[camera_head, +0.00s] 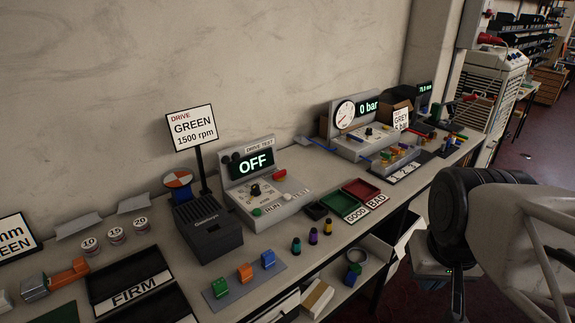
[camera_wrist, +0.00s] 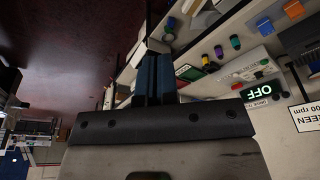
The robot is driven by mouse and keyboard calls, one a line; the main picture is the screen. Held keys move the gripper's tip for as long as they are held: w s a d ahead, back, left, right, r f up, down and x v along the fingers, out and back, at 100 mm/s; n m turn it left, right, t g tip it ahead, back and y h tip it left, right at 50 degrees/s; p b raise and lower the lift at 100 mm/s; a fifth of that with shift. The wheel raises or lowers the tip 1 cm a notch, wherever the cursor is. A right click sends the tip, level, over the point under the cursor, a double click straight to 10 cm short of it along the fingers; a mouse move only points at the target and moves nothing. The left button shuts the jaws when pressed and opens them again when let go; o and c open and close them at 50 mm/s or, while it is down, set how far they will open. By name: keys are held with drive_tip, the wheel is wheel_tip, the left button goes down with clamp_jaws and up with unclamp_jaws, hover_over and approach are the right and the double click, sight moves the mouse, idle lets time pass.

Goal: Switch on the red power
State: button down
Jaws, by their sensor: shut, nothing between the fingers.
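The drive test box (camera_head: 265,190) stands mid-bench with a lit display reading OFF (camera_head: 255,164). A red knob or switch (camera_head: 279,175) sits on its right side, and a dark dial (camera_head: 255,190) and a green button (camera_head: 257,212) are on its sloped panel. The box shows upside down at the right of the wrist view (camera_wrist: 258,88). My gripper (camera_wrist: 154,62) has blue fingers, closed together and empty. It is well apart from the box. In the head view my arm is at the right, off the bench's front side; the fingertips are not clear there.
A black box (camera_head: 208,230), green tray (camera_head: 335,202) and red tray (camera_head: 361,189) flank the test box. Several small bottles (camera_head: 313,236) and coloured blocks (camera_head: 245,273) stand in front. A sign on a post (camera_head: 192,128) stands behind. A gauge station (camera_head: 360,135) is farther right.

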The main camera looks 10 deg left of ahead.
drive_tip(key=w+a+r+n+y, duration=0.15)
drive_tip(key=w+a, duration=0.35)
drive_tip(key=w, duration=0.8)
drive_tip(key=w+a+n, duration=0.3)
drive_tip(key=w+a, duration=0.1)
drive_tip(key=w, duration=0.8)
drive_tip(key=w+a+f+n+y, duration=0.1)
drive_tip(key=w+a+f+n, duration=0.1)
drive_tip(key=w+a+f, duration=0.3)
drive_tip(key=w+a+f+n, duration=0.2)
drive_tip(key=w+a+f, duration=0.3)
drive_tip(key=w+a, duration=0.6)
drive_tip(key=shift+w+f+n+t+y, duration=0.15)
drive_tip(key=shift+w+n+t+y, duration=0.2)
drive_tip(key=shift+w, duration=3.7)
drive_tip(key=shift+a+f, duration=0.1)
approach(278, 181)
drive_tip(key=f, duration=0.3)
drive_tip(key=s+d+f, duration=0.1)
drive_tip(key=f, duration=0.1)
drive_tip(key=shift+s, duration=0.1)
drive_tip(key=shift+w+a+r, duration=0.1)
drive_tip(key=shift+w+a, duration=0.2)
drive_tip(key=shift+w, duration=0.05)
drive_tip(key=shift+w+a, duration=1)
drive_tip(key=shift+w, duration=0.05)
